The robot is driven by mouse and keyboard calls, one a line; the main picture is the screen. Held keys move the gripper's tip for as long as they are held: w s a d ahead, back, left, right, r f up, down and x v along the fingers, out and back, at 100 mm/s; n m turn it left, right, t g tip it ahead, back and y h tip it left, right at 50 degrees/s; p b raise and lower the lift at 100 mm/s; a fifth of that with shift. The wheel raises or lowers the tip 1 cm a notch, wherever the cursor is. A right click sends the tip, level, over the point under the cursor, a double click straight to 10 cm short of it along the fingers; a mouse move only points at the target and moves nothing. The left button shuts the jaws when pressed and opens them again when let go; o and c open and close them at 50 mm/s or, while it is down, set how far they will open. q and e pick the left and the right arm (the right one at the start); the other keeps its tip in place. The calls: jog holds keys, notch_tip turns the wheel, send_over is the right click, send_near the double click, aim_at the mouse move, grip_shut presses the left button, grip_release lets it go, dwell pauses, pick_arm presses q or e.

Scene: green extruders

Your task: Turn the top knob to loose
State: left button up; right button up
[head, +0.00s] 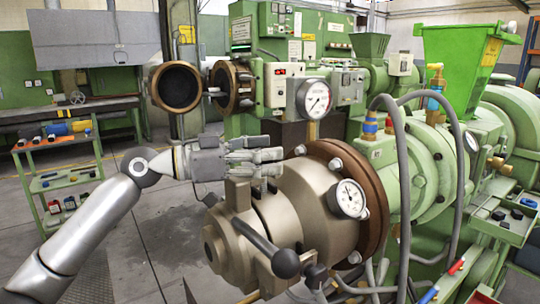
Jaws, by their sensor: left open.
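The bronze-grey extruder head (290,212) stands in the middle foreground, bolted to a brown flange (335,190). A lever with a dark ball knob (286,264) slants down across its front, and a second dark knob (316,274) sits beside it. An upright grey block (238,194) stands on top of the head. I cannot tell for certain which part is the top knob. My left gripper (272,162) is open, pointing right, just above the head and over the block. Its fingers overlap the head's upper edge in view, so contact is unclear. My right gripper is out of view.
A pressure gauge (349,198) sticks out beside the flange. Grey hoses (402,190) hang right of it. Behind are an open round die (177,87) and a green control cabinet (290,35). A tool cart (66,178) stands left. The floor (160,245) below my left arm is clear.

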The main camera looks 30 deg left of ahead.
pick_arm(q)
jog(key=shift+s, duration=0.1)
jog(key=shift+a, duration=0.1)
jog(key=shift+c, duration=2)
jog(key=c, duration=0.4)
jog(key=shift+c, duration=1.2)
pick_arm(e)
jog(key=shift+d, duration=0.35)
